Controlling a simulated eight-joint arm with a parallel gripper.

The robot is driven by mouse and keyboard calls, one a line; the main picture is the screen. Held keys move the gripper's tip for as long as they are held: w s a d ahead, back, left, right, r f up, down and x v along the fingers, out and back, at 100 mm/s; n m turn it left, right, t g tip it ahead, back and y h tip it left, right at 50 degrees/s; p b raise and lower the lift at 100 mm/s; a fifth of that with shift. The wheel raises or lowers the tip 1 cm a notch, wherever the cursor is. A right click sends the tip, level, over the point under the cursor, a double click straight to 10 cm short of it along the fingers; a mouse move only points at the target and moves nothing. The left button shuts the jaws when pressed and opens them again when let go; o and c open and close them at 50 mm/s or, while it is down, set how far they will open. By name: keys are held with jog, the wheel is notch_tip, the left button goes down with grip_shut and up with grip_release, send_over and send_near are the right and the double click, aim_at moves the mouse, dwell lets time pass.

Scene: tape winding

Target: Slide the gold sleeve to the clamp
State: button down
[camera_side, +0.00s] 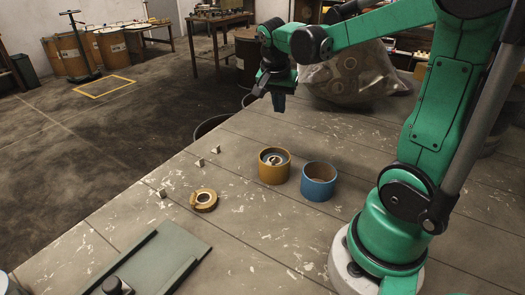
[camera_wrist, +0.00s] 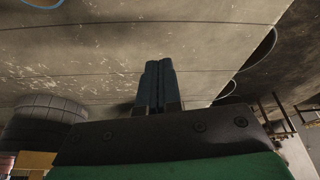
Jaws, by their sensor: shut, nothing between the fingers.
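The gold sleeve (camera_side: 274,172) stands upright on the table in the side view, with a grey metal ring visible inside its top. A blue sleeve (camera_side: 318,186) stands just right of it, and what looks like part of its rim shows at the top left of the wrist view (camera_wrist: 42,4). A flat gold roll (camera_side: 204,201) lies left of the gold sleeve. I cannot pick out the clamp for certain; a green plate with a black knob (camera_side: 112,286) is at the lower left. My gripper (camera_side: 278,106) is shut and empty, raised beyond the sleeves; its fingers (camera_wrist: 158,66) touch each other.
Several small pale blocks (camera_side: 200,162) sit near the table's left edge. The table (camera_side: 250,235) is bare in front of the sleeves. Barrels and benches stand on the floor beyond.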

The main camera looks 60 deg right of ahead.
jog(key=x, duration=0.8)
jog(key=shift+f, duration=0.7)
jog(key=shift+s+a+r, duration=0.1)
jog(key=shift+s+a, duration=0.1)
jog(key=shift+a, duration=0.75)
jog(key=shift+s+a, duration=0.15)
jog(key=shift+a, duration=0.75)
jog(key=s+a, duration=0.1)
jog(key=a, duration=0.5)
jog(key=s+a, duration=0.1)
jog(key=a, duration=0.5)
jog(key=s+a, duration=0.2)
jog(key=a, duration=0.3)
jog(key=shift+a, duration=0.4)
jog(key=shift+w, duration=0.1)
